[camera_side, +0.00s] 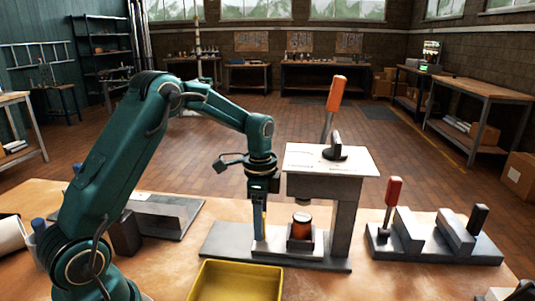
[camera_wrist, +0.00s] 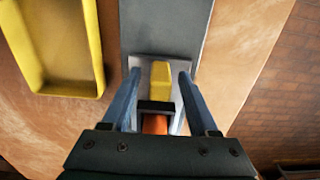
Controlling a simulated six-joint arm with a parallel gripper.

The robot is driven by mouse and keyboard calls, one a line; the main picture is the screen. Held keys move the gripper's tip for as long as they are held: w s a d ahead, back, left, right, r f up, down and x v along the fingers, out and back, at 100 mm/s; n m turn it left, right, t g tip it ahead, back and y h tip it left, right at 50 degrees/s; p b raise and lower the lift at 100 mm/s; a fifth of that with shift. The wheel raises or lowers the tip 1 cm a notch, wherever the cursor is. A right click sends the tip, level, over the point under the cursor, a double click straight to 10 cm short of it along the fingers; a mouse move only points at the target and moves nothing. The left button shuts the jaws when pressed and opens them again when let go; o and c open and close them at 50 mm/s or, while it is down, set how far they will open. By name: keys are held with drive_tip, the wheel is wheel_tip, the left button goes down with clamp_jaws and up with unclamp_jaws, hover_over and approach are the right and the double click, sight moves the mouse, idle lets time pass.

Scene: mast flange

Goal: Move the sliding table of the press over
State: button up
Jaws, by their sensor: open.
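The press (camera_side: 330,162) has a white top, an orange lever and a black knob, and stands on a dark grey base plate (camera_side: 222,243). Its sliding table (camera_side: 270,246) is a light grey plate low at the press's left side; it also shows in the wrist view (camera_wrist: 145,66). A yellow upright handle (camera_wrist: 160,82) stands on it. An orange, dark-topped cylinder (camera_side: 301,228) sits in a holder under the press head, partly hidden in the wrist view. My gripper (camera_side: 259,234) points down, open, with its blue fingers (camera_wrist: 159,74) on either side of the handle. Contact cannot be told.
A yellow tray (camera_side: 238,282) lies in front of the base plate. A fixture with a red-handled lever (camera_side: 392,195) stands to the right. A grey block fixture (camera_side: 165,212) lies at the left behind my arm. The press head overhangs close to my gripper's right.

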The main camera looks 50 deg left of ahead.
clamp_jaws()
idle(1.4)
